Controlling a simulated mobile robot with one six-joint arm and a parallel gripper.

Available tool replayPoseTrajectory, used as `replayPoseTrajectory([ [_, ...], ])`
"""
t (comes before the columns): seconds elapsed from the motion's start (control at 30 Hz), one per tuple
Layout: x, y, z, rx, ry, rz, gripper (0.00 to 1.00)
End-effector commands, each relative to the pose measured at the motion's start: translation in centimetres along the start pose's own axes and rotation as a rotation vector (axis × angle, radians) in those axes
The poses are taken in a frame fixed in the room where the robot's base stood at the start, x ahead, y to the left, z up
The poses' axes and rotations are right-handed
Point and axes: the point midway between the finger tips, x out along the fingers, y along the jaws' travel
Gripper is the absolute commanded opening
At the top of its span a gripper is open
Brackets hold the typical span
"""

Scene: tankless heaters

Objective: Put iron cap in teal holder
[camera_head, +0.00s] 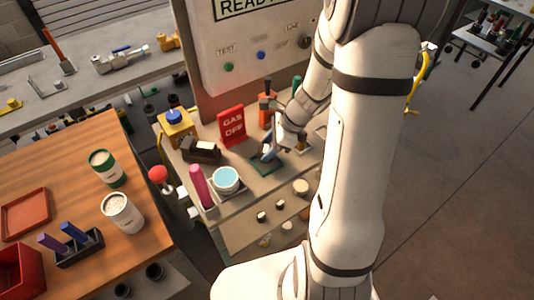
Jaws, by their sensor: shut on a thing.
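My gripper (270,149) is above the middle of the bench shelf, in front of the large grey panel. It is small in this view and partly covered by my own wrist. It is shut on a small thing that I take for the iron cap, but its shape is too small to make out. A dark teal holder (266,166) lies flat on the shelf just below my gripper. I cannot tell whether the held thing touches it.
A red GAS OFF sign (232,126) stands left of my gripper, with an orange-red stand (267,110) behind. A dark block (202,150), a cyan-topped pot (226,180) and a magenta cylinder (201,187) stand further left. The wooden table (75,160) is at the left.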

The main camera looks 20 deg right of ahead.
Motion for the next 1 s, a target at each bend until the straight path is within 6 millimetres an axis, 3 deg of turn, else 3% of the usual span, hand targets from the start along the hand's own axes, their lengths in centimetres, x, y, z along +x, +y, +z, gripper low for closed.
replayPoseTrajectory([
  [0.2, 2.6, 0.1, -1.4, 0.0, 0.0, 0.004, 0.17],
  [0.6, 3.1, 0.1, -1.6, -0.001, 0.0, 0.003, 0.17],
  [0.63, 3.0, 0.1, -1.6, -0.001, 0.0, 0.003, 0.46],
  [0.87, 2.9, 0.1, -1.5, -0.002, 0.0, 0.003, 0.65],
  [1.0, 2.9, 0.1, -1.5, -0.002, 0.0, 0.003, 0.66],
])
